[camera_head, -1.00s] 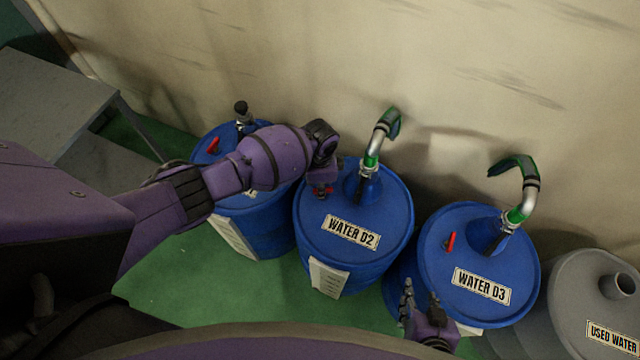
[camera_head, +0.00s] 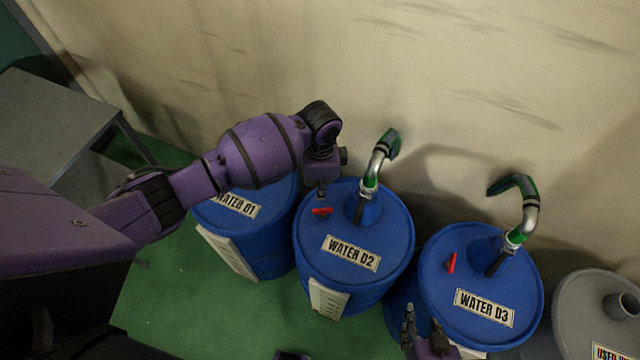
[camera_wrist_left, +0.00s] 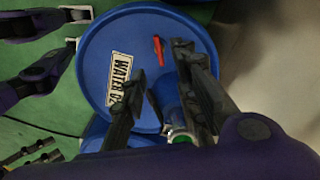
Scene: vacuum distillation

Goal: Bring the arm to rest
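My left arm (camera_head: 262,150) reaches in from the left, its wrist above the back left of the blue WATER 02 drum (camera_head: 390,222). My left gripper (camera_head: 321,190) is mostly hidden behind the wrist in the head view. In the left wrist view the left gripper (camera_wrist_left: 160,66) has its dark fingers spread with nothing between them. The drum's red handle (camera_head: 321,212) is free just below it, and also shows in the left wrist view (camera_wrist_left: 158,50). My right gripper (camera_head: 422,330) is at the bottom of the head view, fingers apart and empty, in front of WATER 03.
The blue WATER 01 drum (camera_head: 270,247) is partly behind my left arm. The WATER 03 drum (camera_head: 440,290) and a grey drum (camera_head: 577,312) stand to the right. Bent pipes rise from the lids near the wall (camera_head: 450,60). A grey table (camera_head: 50,120) is at left.

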